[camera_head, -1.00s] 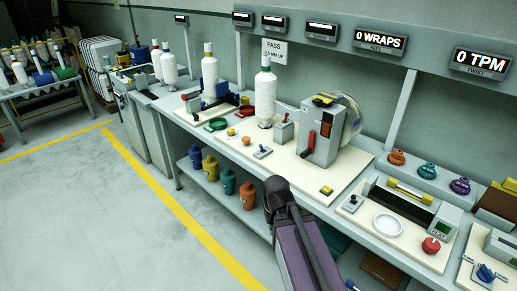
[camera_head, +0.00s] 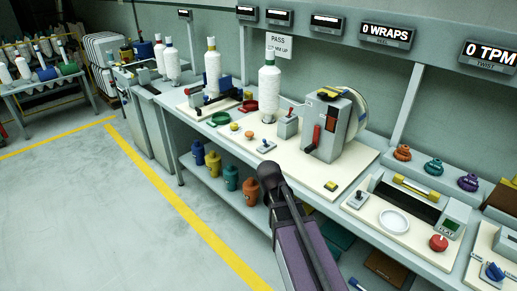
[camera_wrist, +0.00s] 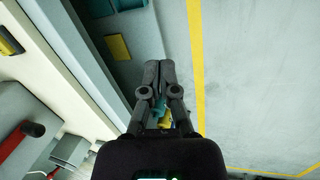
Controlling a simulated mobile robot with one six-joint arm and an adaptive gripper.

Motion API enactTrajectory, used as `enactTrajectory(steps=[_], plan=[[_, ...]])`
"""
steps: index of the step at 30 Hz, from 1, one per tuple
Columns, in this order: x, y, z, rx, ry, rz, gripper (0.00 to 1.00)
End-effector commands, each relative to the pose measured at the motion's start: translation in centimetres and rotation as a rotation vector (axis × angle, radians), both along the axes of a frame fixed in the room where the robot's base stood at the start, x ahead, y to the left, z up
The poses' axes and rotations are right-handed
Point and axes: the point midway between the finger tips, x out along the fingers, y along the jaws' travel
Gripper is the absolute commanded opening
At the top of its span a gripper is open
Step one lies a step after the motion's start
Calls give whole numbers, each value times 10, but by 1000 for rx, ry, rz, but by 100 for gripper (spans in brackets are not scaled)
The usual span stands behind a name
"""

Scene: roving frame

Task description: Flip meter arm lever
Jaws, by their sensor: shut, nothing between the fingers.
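On the bench in the head view stands a grey reel machine (camera_head: 336,128) with a red handle (camera_head: 316,137) on its front. Left of it is a small grey box (camera_head: 288,125) with a short lever (camera_head: 293,111) on top. I cannot tell for sure which of these is the meter arm lever. In the wrist view a red lever with a dark knob (camera_wrist: 35,129) shows at the lower left, beside a grey block (camera_wrist: 70,150). My gripper (camera_wrist: 160,64) is shut and empty, to the right of that lever and apart from it, over the area beyond the bench edge.
Coloured bottles (camera_head: 231,178) stand on the shelf below. The floor (camera_head: 120,220) in front is clear, with a yellow line.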

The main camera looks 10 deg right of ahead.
Motion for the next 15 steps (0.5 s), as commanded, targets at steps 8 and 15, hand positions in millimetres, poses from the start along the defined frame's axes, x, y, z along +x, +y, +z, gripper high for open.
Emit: enactTrajectory(steps=[8, 15], plan=[[109, 14, -10, -354, 65, 503, 0], [195, 45, -1, -695, 212, 910, 0]])
